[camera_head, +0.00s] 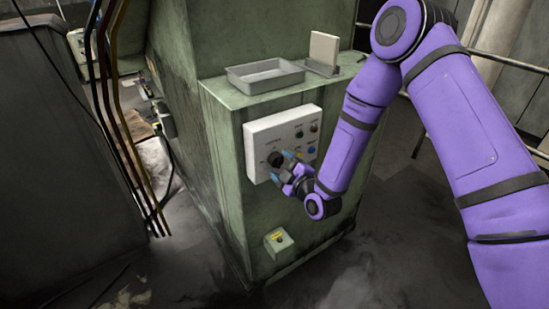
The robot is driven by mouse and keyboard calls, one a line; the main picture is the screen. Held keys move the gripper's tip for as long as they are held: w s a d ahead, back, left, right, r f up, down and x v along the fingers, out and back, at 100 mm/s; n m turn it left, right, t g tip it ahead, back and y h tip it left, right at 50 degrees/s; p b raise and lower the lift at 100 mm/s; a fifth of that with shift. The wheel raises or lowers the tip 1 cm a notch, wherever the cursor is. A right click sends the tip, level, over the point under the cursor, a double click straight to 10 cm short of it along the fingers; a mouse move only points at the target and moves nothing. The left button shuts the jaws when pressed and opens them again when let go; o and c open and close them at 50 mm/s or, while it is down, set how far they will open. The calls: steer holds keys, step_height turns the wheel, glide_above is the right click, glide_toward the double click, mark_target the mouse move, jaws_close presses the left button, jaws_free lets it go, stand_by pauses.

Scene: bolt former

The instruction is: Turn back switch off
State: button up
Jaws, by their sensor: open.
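A light grey control panel (256,135) is mounted on the front of the green cabinet. A black round rotary switch (274,159) sits at the panel's lower left. I cannot tell whether the fingertips touch the switch. My gripper and wrist hide the panel's lower right part. The labels are too small to read.
A grey tray (236,78) and an upright pale plate in a holder (323,50) stand on the cabinet top (222,92). A small box with a yellow mark (279,243) is low on the cabinet. Brown pipes (118,150) run down at left. Railings (507,62) are behind my arm.

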steer(key=shift+x, duration=0.85)
steer(key=shift+d+m, duration=0.15)
steer(key=shift+m, duration=0.55)
steer(key=m, duration=0.3)
steer(key=shift+s+m, duration=0.1)
steer(key=shift+m, duration=0.3)
steer(key=m, duration=0.5)
steer(key=shift+m, duration=0.4)
